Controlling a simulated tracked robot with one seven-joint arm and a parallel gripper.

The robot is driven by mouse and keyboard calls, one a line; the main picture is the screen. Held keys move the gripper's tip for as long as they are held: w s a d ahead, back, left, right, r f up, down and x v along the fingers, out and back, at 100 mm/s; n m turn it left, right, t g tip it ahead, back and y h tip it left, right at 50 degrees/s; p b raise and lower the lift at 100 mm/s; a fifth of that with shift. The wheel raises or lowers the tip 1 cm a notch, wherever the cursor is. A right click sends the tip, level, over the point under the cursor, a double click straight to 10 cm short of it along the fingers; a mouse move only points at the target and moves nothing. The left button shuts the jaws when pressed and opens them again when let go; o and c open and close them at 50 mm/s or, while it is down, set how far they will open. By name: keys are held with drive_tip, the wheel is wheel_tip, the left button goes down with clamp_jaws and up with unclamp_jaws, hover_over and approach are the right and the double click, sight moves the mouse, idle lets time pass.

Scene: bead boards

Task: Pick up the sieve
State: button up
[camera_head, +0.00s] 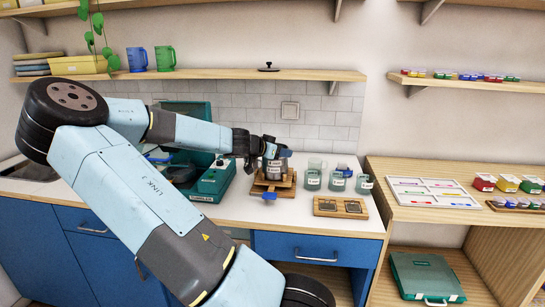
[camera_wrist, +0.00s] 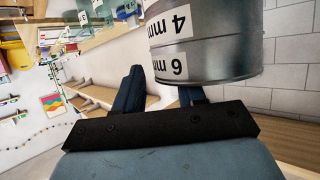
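The sieve stack (camera_head: 274,168) is a grey metal cylinder with white labels, on a wooden stand (camera_head: 272,188) on the white counter. In the wrist view the sieve stack (camera_wrist: 208,45) is large and close at top right, with labels reading "4 mm" and "6 mm" upside down. My gripper (camera_head: 268,148) is at the top of the stack in the head view. In the wrist view my gripper (camera_wrist: 160,82) has two dark blue fingers apart. The sieve partly hides the right finger. No sieve is visibly clamped, and whether the fingers touch it is unclear.
Labelled glass beakers (camera_head: 313,179) stand right of the stand, with a wooden board (camera_head: 340,207) in front. A bench with a white sorting tray (camera_head: 434,193) and coloured boxes (camera_head: 507,184) is at right.

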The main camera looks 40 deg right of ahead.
drive_tip(key=shift+d+f, duration=0.1)
drive_tip(key=shift+d, duration=0.25)
drive_tip(key=shift+c, duration=0.5)
clamp_jaws()
